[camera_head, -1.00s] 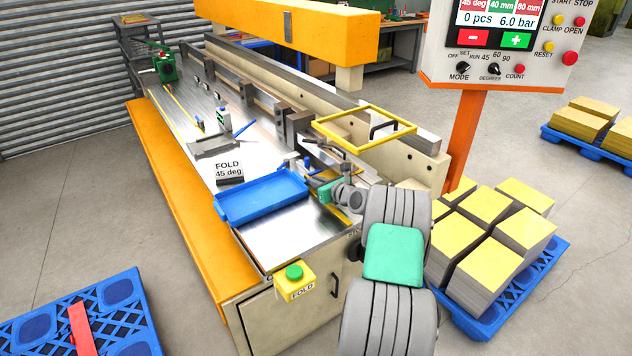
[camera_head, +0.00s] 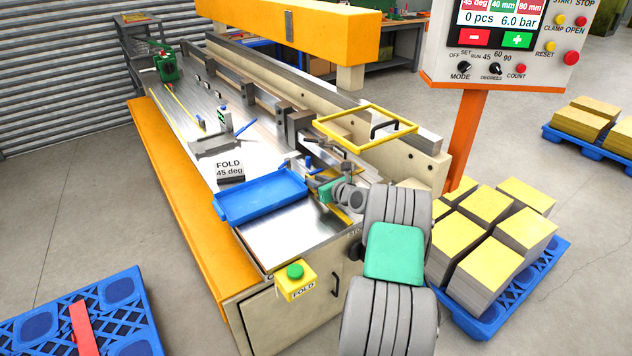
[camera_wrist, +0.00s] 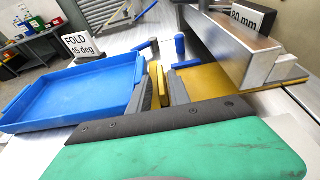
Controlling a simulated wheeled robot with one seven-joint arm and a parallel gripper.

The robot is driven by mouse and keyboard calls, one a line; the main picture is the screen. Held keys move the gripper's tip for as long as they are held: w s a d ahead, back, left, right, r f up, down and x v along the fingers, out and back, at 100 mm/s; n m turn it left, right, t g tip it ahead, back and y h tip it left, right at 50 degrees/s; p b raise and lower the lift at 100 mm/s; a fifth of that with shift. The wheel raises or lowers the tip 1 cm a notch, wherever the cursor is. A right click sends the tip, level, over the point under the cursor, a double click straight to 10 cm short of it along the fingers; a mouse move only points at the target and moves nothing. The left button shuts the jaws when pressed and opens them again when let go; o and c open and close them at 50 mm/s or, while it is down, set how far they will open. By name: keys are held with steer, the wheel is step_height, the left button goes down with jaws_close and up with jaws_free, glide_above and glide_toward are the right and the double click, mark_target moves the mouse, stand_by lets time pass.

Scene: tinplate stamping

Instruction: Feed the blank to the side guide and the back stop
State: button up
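I cannot tell which parts are the side guide and the back stop.
A blue tray (camera_head: 235,212) and a FOLD 45 deg sign (camera_head: 229,169) lie left of my gripper. A yellow frame (camera_head: 322,127) and a heavy orange beam (camera_head: 260,22) are above the bed. A green FOLD button (camera_head: 295,271) is at the front, and the panel (camera_head: 500,75) at right.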

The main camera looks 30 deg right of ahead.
steer(key=shift+o, duration=1)
steer(key=b+v, duration=0.1)
steer(key=v, duration=0.6)
steer(key=shift+s+r, duration=0.1)
steer(key=shift+s, duration=0.3)
steer(key=shift+a+r, duration=0.1)
